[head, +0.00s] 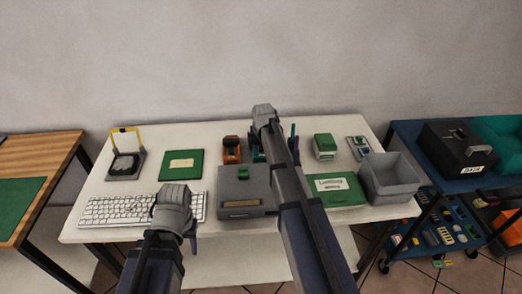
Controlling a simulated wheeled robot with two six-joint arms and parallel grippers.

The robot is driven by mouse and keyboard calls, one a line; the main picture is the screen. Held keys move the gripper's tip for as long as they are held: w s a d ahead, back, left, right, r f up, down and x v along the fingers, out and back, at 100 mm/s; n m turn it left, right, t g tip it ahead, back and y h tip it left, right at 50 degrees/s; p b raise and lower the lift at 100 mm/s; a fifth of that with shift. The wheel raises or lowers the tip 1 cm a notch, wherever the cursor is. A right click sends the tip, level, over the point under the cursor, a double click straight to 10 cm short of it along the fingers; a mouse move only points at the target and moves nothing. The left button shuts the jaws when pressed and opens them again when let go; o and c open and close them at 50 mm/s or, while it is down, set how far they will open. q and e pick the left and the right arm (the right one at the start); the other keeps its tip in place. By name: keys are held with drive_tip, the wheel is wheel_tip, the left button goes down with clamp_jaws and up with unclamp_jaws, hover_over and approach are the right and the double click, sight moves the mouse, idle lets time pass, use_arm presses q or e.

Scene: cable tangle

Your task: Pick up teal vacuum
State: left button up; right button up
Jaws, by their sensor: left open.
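No teal vacuum can be clearly made out. A small dark teal item (258,156) shows beside my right forearm at the middle of the white table, mostly hidden, and I cannot tell what it is. My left gripper (175,200) is over the right part of the keyboard, near the table's front edge; it is open, its fingers mostly hidden by its wrist. My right gripper (264,116) is reached far out over the back of the table; its fingers are hidden, so I cannot tell its opening.
On the white table (85,229) are a keyboard (118,210), a green book (182,165), a grey device (236,206), an orange-brown item (231,150), a green box (324,147) and a grey bin (391,178). A black case (455,150) and a teal bin (505,138) stand on the cart.

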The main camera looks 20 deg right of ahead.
drive_tip(key=c, duration=1)
use_arm(q)
drive_tip(key=shift+r, duration=0.1)
use_arm(e)
drive_tip(key=shift+r, duration=0.15)
drive_tip(key=shift+c, duration=0.2)
wheel_tip(320, 180, up, 10)
drive_tip(key=p, duration=1)
use_arm(q)
wheel_tip(320, 180, up, 10)
